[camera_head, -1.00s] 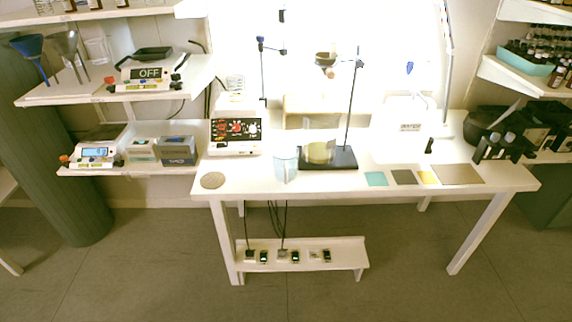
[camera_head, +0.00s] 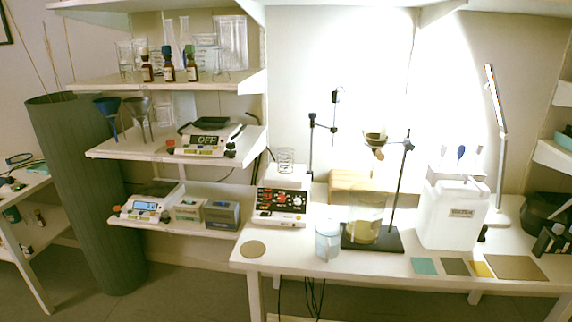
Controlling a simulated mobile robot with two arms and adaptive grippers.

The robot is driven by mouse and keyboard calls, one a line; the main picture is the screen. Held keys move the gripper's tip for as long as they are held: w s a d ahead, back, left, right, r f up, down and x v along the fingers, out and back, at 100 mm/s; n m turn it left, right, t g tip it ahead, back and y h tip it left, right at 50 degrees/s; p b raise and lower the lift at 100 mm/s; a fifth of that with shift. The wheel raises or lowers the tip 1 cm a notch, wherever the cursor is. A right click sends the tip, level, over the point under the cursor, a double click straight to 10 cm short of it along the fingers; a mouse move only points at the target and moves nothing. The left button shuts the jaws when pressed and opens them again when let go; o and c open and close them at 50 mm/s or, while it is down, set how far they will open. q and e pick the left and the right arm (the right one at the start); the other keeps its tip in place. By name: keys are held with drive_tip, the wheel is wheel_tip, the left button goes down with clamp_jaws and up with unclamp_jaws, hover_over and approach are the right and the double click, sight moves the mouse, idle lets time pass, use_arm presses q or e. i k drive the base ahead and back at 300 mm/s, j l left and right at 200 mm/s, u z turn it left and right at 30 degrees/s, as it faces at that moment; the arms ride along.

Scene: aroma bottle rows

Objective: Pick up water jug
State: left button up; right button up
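A large white jug (camera_head: 452,213) with a cap and a small printed label stands upright on the white table (camera_head: 340,280), right of its middle. The label is too small to read surely. A clear pitcher-like vessel (camera_head: 328,240) with a pale blue tint stands near the table's front edge, left of the jug. I cannot tell for sure which of the two is the water jug. Neither of my grippers is in view, and nothing is touching either vessel.
A stand on a dark base (camera_head: 372,238) with a large beaker (camera_head: 365,215) stands between the two vessels. A control box (camera_head: 281,206) is at the left. Flat coloured squares (camera_head: 424,266) lie at the front right. A lamp (camera_head: 498,140) rises behind the jug. Shelves flank the table.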

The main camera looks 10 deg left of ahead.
sight(328, 231)
drive_tip(key=z, duration=0.4)
drive_tip(key=i+j+z, duration=0.1)
drive_tip(key=j+z, duration=0.3)
drive_tip(key=j, duration=0.15)
drive_tip(key=j+z, duration=0.35)
drive_tip(key=j, duration=0.15)
drive_tip(key=k+j+z, duration=0.1)
drive_tip(key=j+z, duration=0.3)
drive_tip(key=j, duration=0.15)
